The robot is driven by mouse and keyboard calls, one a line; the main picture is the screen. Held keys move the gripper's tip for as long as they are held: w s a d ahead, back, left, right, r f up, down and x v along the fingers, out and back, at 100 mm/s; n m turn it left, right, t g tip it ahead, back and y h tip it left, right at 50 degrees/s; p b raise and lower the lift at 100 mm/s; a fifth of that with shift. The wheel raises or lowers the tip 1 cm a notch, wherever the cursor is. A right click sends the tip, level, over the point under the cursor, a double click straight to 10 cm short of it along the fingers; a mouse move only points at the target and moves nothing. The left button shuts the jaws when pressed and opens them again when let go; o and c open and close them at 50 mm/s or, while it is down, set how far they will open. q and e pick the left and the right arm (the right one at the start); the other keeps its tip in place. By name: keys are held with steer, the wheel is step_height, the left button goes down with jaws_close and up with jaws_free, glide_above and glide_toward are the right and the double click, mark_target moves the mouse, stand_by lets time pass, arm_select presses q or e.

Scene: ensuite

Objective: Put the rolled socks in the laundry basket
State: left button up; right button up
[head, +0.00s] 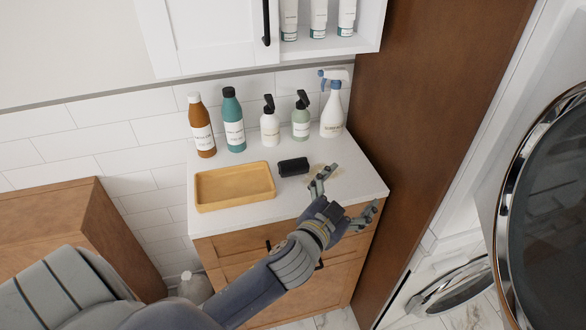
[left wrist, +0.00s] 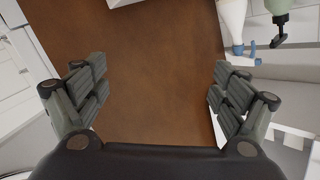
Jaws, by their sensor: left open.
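A small black bundle (head: 293,167), which looks like the rolled socks, lies on the white countertop (head: 240,217), just right of a yellow tray. My left gripper (head: 345,198) is open and empty near the counter's front right corner. It is to the right of and nearer than the black bundle, apart from it. In the left wrist view the open gripper (left wrist: 160,92) has its fingers wide apart with a brown panel behind them, and the bundle does not show. I cannot make out a laundry basket for certain. My right gripper is out of view.
The yellow tray (head: 235,205) is empty. Several bottles, including a white spray bottle (head: 332,115), line the back of the counter. A tall brown panel (head: 425,120) closes the right side. A brown wooden box or cabinet (head: 60,215) stands left; a round-doored machine (head: 550,200) stands right.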

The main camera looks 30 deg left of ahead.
arm_select(q)
steer(key=w+d+r+m+t+h, duration=0.3)
steer(key=d+r+m+h, duration=0.15)
steer(key=r, duration=0.45)
steer(key=s+d+r+m+g+h, duration=0.1)
steer(key=d+r+m+g+h, duration=0.25)
steer(key=d+m+h, duration=0.4)
steer(key=s+d+r+m+g+h, duration=0.1)
steer(key=d+r+m+g+h, duration=0.25)
steer(key=d+m+h, duration=0.35)
steer(key=m+g+y, duration=0.2)
steer(key=g+y, duration=0.9)
steer(key=y, duration=1.1)
glide_toward(294, 161)
steer(key=p+x, duration=0.1)
steer(key=x, duration=0.3)
steer(key=shift+w+r, duration=0.1)
steer(key=shift+w, duration=0.05)
steer(key=shift+a+f+p, duration=0.15)
steer(key=shift+f+p, duration=0.35)
steer(key=shift+p, duration=0.05)
steer(key=p+x, duration=0.1)
steer(key=x, duration=0.2)
steer(key=shift+a+f, duration=0.1)
steer(key=shift+f, duration=0.2)
steer(key=shift+w+a+f, duration=0.1)
steer(key=shift+f, duration=0.3)
steer(key=c, duration=1.2)
